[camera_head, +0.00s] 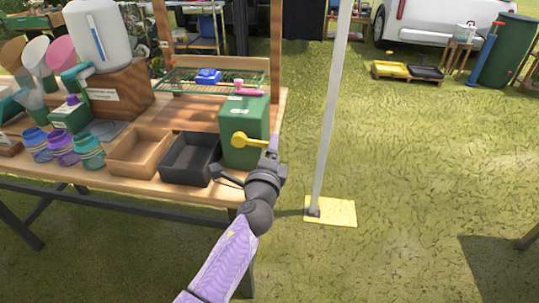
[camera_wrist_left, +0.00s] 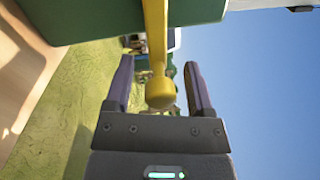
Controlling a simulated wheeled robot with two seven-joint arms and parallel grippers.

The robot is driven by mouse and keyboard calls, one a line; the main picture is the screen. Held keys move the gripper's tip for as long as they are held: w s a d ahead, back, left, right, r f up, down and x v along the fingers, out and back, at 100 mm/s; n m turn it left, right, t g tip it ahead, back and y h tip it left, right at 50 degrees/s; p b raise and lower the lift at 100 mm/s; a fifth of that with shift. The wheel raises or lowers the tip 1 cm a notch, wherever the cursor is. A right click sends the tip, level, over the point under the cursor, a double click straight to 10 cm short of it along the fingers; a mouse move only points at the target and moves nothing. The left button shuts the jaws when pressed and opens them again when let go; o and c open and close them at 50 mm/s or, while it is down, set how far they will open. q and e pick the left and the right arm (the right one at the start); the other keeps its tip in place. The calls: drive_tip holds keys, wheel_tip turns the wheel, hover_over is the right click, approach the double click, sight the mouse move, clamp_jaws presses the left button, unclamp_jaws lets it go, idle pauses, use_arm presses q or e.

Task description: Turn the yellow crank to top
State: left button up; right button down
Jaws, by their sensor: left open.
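The yellow crank (camera_head: 247,141) is on the front of a green box (camera_head: 243,112) at the table's right end. Its round hub is at the left and its arm points right, about level, towards my left gripper (camera_head: 272,149). In the left wrist view the crank's yellow knob (camera_wrist_left: 160,92) lies between the two spread fingers of my left gripper (camera_wrist_left: 158,64), with gaps on both sides. The fingers look open and not closed on it. The green box (camera_wrist_left: 85,18) fills the upper left there. My right gripper is not in view.
A black tray (camera_head: 188,178) and a wooden tray (camera_head: 137,172) stand left of the green box on the wooden table (camera_head: 120,183). A pale pole (camera_head: 331,110) rises from a yellow base plate (camera_head: 331,211) on the grass to the right.

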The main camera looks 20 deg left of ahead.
use_arm(q)
drive_tip(key=p+v, duration=0.1)
drive_tip(key=v, duration=0.8)
drive_tip(key=shift+s, duration=0.3)
drive_tip(key=shift+d, duration=0.1)
